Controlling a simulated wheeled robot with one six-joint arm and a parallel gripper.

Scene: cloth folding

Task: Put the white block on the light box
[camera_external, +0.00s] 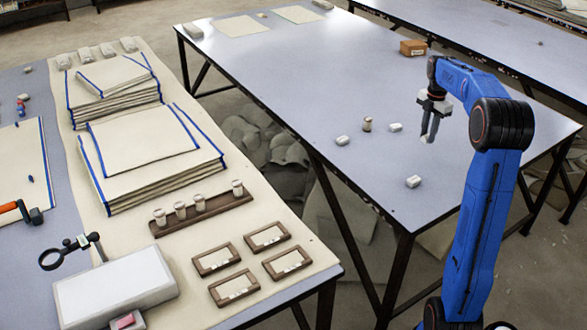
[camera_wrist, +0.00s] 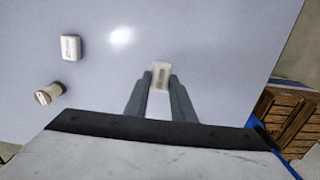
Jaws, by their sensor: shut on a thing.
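My gripper (camera_external: 429,137) is above the right-hand table in the external view, fingers pointing down. In the wrist view my gripper (camera_wrist: 160,88) is shut on a small white block (camera_wrist: 161,74) between its fingertips. In the external view the held block shows only as a pale bit at the fingertips. The light box (camera_external: 115,288) is a flat white box on the near left table, far to the left of my gripper.
Other white blocks (camera_external: 342,140), (camera_external: 396,127), (camera_external: 413,181) and a tan spool (camera_external: 367,124) lie on the right table (camera_external: 290,80). A gap separates the tables. Wooden frames (camera_external: 233,287), a jar rack (camera_external: 200,213) and a magnifier (camera_external: 52,260) are near the light box.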

